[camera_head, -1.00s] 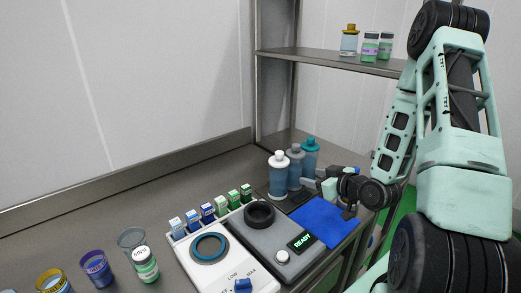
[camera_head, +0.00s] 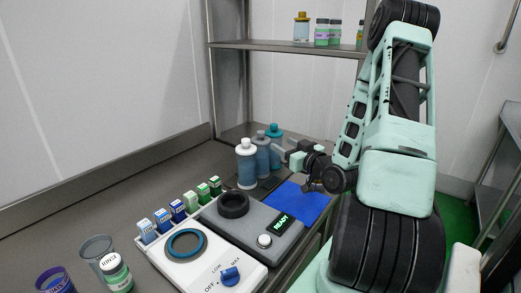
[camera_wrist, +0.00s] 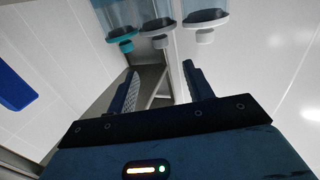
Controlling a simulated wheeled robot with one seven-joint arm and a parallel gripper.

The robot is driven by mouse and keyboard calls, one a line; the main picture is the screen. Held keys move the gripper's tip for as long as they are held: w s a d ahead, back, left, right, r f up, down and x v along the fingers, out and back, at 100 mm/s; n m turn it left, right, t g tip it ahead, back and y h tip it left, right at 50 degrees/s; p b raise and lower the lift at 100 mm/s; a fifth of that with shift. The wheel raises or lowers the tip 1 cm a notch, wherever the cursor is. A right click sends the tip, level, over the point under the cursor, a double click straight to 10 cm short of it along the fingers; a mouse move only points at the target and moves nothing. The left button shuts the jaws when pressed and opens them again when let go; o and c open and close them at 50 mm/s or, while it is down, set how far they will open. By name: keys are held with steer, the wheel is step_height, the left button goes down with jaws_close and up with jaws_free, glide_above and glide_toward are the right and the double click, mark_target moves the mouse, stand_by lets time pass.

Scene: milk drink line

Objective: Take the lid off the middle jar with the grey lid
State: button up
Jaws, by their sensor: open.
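The middle jar with the grey lid (camera_head: 261,134) stands upright in a row between a white-lidded jar (camera_head: 247,168) and a teal-lidded jar (camera_head: 274,131). All three have bluish clear bodies. My gripper (camera_head: 281,149) is open and empty, just right of the jars. In the wrist view the jars hang upside down at the top, with the grey lid (camera_wrist: 158,41) between the teal lid (camera_wrist: 126,46) and the white lid (camera_wrist: 205,37). My open fingers (camera_wrist: 161,73) show below the lids, with the grey lid roughly in line with the gap, not between them.
A blue mat (camera_head: 300,203) lies in front of the jars. A grey device reading READY (camera_head: 272,228) and a white dial unit (camera_head: 215,262) stand nearer. Small boxes (camera_head: 178,211) line up at left. A shelf (camera_head: 285,47) with jars is above.

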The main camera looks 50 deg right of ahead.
mark_target(264, 133)
steer(key=shift+w+f+b, duration=0.25)
steer(key=shift+f+b, duration=0.05)
steer(key=shift+b, duration=0.75)
steer(key=x, duration=0.2)
steer(key=p+x, duration=0.1)
steer(key=x, duration=0.3)
steer(key=shift+w+r, duration=0.35)
steer(key=shift+p+x, duration=1.2)
steer(key=shift+x, duration=1.75)
steer(key=shift+d, duration=0.1)
jaws_close()
step_height(264, 133, up, 10)
steer(key=shift+b, duration=0.4)
